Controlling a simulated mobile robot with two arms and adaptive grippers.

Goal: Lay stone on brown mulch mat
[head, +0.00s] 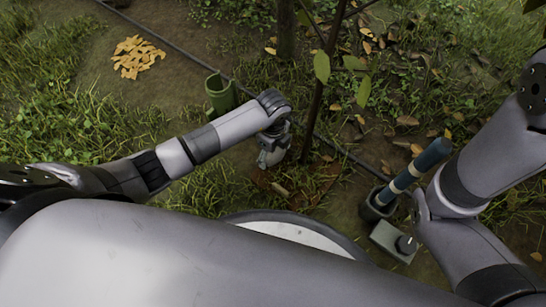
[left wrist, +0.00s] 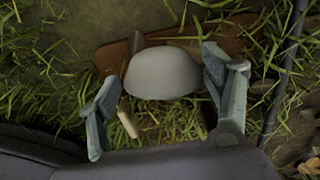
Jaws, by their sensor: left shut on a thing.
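The stone (left wrist: 165,72) is a smooth grey dome shape between the two fingers of my left gripper (left wrist: 160,78) in the left wrist view. My left gripper (head: 271,155) is shut on it. In the head view the gripper is low near the foot of the thin tree, and the stone is hard to tell from it. The brown mulch mat (left wrist: 115,55) shows behind the stone on both sides, partly hidden by it and by grass. In the head view the reddish-brown mat (head: 318,180) lies around the thin trunk. Whether the stone touches it I cannot tell. My right gripper is out of view.
A thin tree trunk (head: 320,95) rises beside my left gripper. A green tube (head: 220,93) stands behind my forearm. A blue banded cylinder (head: 420,165) and a grey box with a knob (head: 392,241) are at right. Yellow chips (head: 136,57) lie at far left. A dark hose crosses the ground.

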